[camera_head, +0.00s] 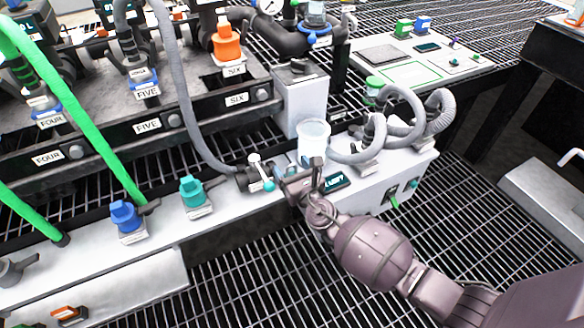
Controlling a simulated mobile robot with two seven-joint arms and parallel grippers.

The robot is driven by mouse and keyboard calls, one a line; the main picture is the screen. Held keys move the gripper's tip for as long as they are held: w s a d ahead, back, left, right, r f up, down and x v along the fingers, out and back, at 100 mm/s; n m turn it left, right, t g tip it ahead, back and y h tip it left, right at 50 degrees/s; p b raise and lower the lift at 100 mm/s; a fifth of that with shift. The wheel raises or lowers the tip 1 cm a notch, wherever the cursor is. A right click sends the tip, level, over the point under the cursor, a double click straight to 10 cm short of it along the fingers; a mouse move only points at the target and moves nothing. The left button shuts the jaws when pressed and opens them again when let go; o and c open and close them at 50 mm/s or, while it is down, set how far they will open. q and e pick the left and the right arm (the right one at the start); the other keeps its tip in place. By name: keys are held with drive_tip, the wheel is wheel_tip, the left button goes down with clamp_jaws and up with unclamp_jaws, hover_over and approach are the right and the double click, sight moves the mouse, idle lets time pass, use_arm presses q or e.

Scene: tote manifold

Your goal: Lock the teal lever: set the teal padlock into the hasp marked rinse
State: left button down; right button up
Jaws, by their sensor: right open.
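My right gripper (303,181) reaches in from the lower right to the front edge of the pale bench and is open. Its jaws are small in the picture, and I see nothing clearly held between them. Just left of it is a small valve with a white lever and a teal tip (268,184). A teal block-shaped fitting (194,191) stands on the bench further left. I cannot tell whether it is the teal padlock. A dark teal label (337,182) lies right beside the gripper, its text too small to read surely. I cannot make out the hasp marked rinse.
A blue fitting (125,215) and a green hose (85,125) are at the left. Open grating floor (260,270) lies in front of the bench.

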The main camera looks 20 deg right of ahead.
drive_tip(key=shift+s, duration=0.6)
use_arm(q)
drive_tip(key=shift+s+d+f+g+p, duration=0.25)
drive_tip(key=shift+g+p, duration=0.25)
drive_tip(key=shift+p, duration=0.45)
use_arm(e)
drive_tip(key=s, duration=0.9)
drive_tip(key=shift+s+d, duration=0.15)
drive_tip(key=shift+s, duration=0.15)
use_arm(q)
drive_tip(key=shift+w, duration=0.1)
